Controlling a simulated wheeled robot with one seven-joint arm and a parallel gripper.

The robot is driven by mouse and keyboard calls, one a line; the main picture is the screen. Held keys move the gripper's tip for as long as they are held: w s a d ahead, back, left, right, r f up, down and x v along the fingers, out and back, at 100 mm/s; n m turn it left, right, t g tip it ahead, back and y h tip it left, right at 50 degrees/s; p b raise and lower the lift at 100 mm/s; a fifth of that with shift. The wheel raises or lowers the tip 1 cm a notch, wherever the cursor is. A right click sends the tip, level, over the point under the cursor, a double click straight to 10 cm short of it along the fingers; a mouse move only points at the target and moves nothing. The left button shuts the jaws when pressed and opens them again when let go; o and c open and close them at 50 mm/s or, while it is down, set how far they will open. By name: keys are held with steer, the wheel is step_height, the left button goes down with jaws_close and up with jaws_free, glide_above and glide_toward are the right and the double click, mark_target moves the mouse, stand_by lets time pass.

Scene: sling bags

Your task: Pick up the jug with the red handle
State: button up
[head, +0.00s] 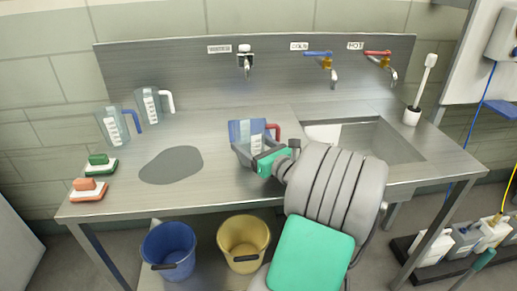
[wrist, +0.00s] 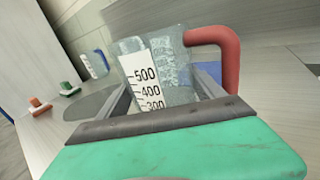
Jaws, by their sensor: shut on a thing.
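The jug with the red handle (head: 257,140) stands near the middle of the steel counter, in front of the left side of the sink. It is clear, with a white measuring scale, and its red handle points right. In the wrist view the jug (wrist: 155,75) fills the space between my fingers, with the red handle (wrist: 230,60) at the right. My gripper (head: 254,153) is shut on the jug's body, one finger on each side. The gripper (wrist: 168,95) hides the jug's lower part in the wrist view, and I cannot tell if its base touches the counter.
A white-handled jug (head: 152,104) and a blue-handled jug (head: 114,125) stand at the left, near a green brush (head: 99,164) and an orange brush (head: 87,189). A blue cloth or mat (head: 237,130) lies by the jug. The sink (head: 385,140) is right; taps hang above.

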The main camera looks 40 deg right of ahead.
steer(key=c, duration=1)
